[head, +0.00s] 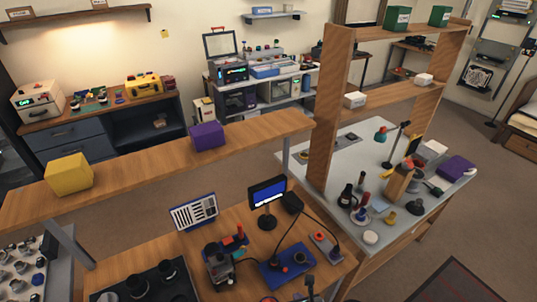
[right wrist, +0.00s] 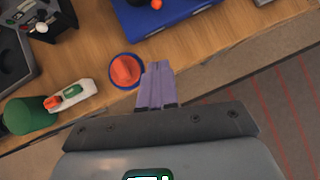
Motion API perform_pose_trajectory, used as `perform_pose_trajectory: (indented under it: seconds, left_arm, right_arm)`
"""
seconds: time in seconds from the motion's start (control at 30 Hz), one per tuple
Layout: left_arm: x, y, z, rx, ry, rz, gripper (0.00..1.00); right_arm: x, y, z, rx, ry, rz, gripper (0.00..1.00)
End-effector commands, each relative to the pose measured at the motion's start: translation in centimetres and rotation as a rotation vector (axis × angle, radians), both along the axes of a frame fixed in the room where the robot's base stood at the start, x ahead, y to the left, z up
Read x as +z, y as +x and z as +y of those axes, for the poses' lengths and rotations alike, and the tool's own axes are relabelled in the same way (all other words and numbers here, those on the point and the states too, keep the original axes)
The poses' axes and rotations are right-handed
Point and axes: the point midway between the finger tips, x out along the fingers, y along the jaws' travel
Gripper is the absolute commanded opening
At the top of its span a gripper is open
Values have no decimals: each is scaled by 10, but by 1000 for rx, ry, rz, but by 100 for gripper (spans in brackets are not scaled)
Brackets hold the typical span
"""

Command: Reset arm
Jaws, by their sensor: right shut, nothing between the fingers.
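My right gripper (right wrist: 157,66) shows in the right wrist view, with its two pale purple fingers pressed together and nothing between them. The fingertips are over the edge of the wooden workbench (right wrist: 195,62), just right of an orange-red knob-like piece (right wrist: 126,70) with a blue rim. I cannot tell whether they touch it. In the head view, only a small dark part at the bottom edge may belong to my right arm. My left gripper is in neither view.
The right wrist view shows a white device (right wrist: 88,92), a green round object (right wrist: 25,115) and a blue panel (right wrist: 185,12). In the head view, the bench carries a small monitor (head: 267,194); a raised shelf holds yellow (head: 69,174) and purple (head: 207,136) boxes. Floor shows beyond the bench edge.

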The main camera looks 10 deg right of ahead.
Motion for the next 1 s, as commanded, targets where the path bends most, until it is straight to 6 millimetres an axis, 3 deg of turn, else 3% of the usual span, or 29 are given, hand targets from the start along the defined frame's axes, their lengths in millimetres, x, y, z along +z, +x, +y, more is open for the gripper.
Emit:
perform_pose_trajectory:
  seconds: [0.17,0.3,0.4,0.5,0.63,0.77,0.87,1.0]
  left_arm:
    - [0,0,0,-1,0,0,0]
    - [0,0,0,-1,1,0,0]
    - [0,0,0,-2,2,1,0]
    - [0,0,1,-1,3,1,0]
    - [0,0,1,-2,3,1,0]
    - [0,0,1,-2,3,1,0]
    - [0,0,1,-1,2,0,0]
    - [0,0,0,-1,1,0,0]
  right_arm:
    - [-46,-59,17,14,23,113,0]
    - [-73,-128,68,3,140,238,0]
    - [-67,-170,114,-33,274,312,0]
    - [-49,-197,150,-118,412,371,0]
    - [-18,-214,174,-334,602,441,0]
    - [12,-212,164,-666,787,500,0]
    - [26,-207,132,-981,911,527,0]
    - [39,-204,65,-1454,1045,509,0]
